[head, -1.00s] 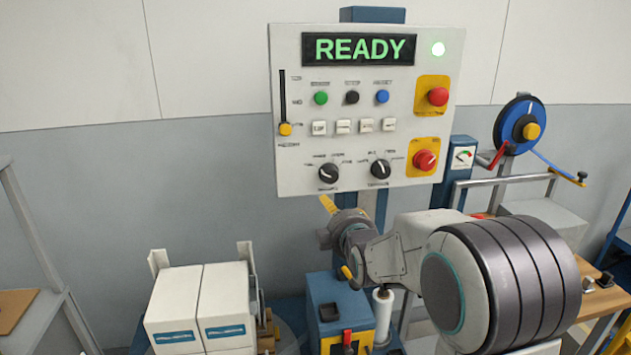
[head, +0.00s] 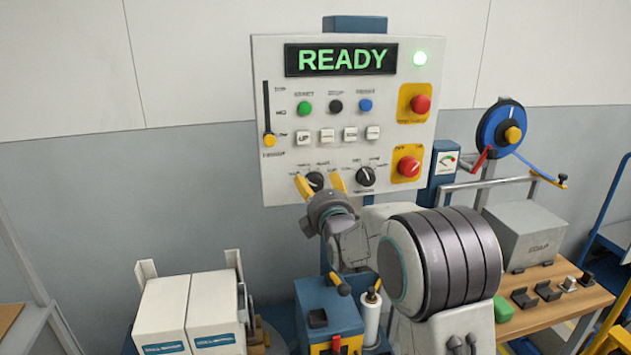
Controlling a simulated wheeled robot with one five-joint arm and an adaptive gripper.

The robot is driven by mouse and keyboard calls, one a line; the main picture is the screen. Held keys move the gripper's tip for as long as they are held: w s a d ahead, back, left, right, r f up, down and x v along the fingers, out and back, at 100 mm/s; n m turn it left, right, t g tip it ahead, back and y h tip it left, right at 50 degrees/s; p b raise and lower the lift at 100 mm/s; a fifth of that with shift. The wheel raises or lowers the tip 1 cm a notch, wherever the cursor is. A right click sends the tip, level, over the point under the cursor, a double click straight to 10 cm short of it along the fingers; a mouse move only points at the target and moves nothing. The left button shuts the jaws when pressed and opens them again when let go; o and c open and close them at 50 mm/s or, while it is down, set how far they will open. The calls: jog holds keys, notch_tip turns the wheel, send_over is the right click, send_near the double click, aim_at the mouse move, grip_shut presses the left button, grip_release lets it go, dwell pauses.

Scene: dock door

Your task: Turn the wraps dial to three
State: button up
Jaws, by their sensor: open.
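The white control panel (head: 285,100) stands upright with a lit "READY" display (head: 341,60). Two black dials sit low on it, a left dial (head: 315,180) and a right dial (head: 365,176). Their labels are too small and partly hidden to read, so I cannot tell which is the wraps dial or its number. My gripper (head: 320,182) is open, its two yellow fingers on either side of the left dial. I cannot tell whether they touch it. The fingers and wrist hide the area below that dial.
Beside the dials are a red knob on yellow (head: 408,168), a row of white buttons (head: 327,135) and a slider with a yellow handle (head: 269,139). White boxes (head: 190,310) stand below left. A wooden table (head: 545,310) is at right.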

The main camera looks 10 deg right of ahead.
jog(key=shift+w, duration=0.9)
jog(key=shift+c, duration=0.3)
jog(key=c, duration=1.2)
jog(key=shift+o, duration=0.2)
